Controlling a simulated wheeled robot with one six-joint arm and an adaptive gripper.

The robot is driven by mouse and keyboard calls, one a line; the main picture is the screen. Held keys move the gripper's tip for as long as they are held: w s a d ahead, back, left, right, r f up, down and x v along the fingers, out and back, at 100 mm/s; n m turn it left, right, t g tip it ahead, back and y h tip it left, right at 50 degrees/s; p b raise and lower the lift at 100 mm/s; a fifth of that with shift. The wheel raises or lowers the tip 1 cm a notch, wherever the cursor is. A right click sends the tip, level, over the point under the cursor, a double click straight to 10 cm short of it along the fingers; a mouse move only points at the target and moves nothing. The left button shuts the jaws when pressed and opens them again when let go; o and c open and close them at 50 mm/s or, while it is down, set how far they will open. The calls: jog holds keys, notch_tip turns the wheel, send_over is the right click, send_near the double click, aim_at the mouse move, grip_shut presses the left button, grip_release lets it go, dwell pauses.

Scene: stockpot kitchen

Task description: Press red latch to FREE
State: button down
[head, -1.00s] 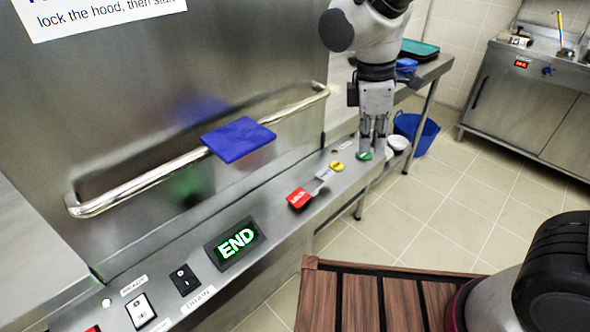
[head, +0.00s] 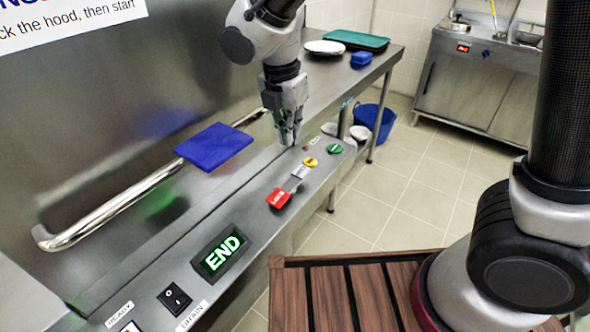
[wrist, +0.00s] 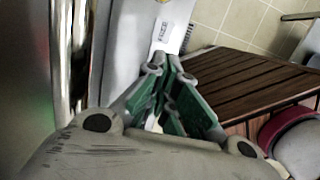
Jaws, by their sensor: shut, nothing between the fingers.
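The red latch (head: 278,198) lies on the steel control ledge (head: 245,207), with white lettering too small to read surely. My gripper (head: 289,140) is shut and empty, pointing down over the far part of the ledge, on the hood side. It is beyond the latch and apart from it. In the wrist view the green-padded fingers (wrist: 172,64) come together at their tips; a pale plate with a small printed label (wrist: 163,31) shows past them. The red latch is not visible there.
A yellow button (head: 310,162) and a green button (head: 335,149) sit right of my gripper. A lit END display (head: 220,252) is nearer. The hood's bar handle (head: 110,212) with a blue pad (head: 214,145) runs along the left.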

aim_at(299, 174)
jog(key=f, duration=0.4)
jog(key=w+d+f, duration=0.1)
jog(key=f, duration=0.8)
jog(key=shift+w+d, duration=0.15)
jog(key=shift+w, duration=0.15)
jog(key=shift+w+d+f, duration=0.45)
jog(key=shift+w+f, duration=0.1)
notch_tip(299, 174, up, 14)
jog(key=w+d, duration=0.1)
jog(key=shift+w+d, duration=0.15)
jog(key=shift+w, duration=0.25)
